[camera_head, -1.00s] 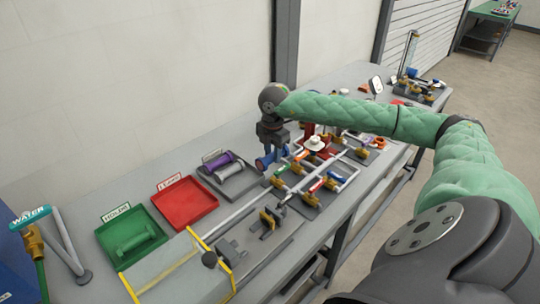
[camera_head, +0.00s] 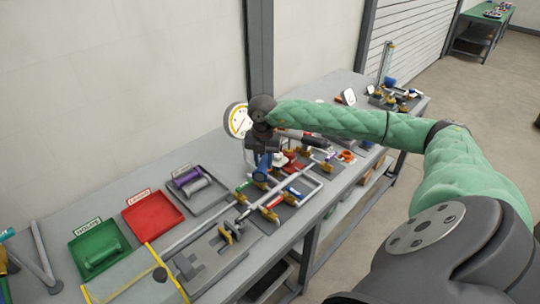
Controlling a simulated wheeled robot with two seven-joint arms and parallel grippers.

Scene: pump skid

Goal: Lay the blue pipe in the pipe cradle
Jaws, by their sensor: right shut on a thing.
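My right gripper (camera_head: 263,144) is above the pipework on the bench, below the dark wrist, with its fingers pointing down. It is shut on the blue pipe (camera_head: 262,167), of which a short blue part shows below the fingers. The rest of the pipe is hidden or too small to make out. A grey base plate with upright brackets (camera_head: 228,232) lies at the front of the bench, left of and nearer than the gripper; I cannot tell for sure whether it is the pipe cradle. My left gripper is not in view.
A round white gauge (camera_head: 238,120) stands close behind and left of the gripper. Pipes and colored valves (camera_head: 270,205) fill the bench below it. A red tray (camera_head: 152,220), a green tray (camera_head: 97,262) and a grey tray with purple and grey parts (camera_head: 197,205) are further left.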

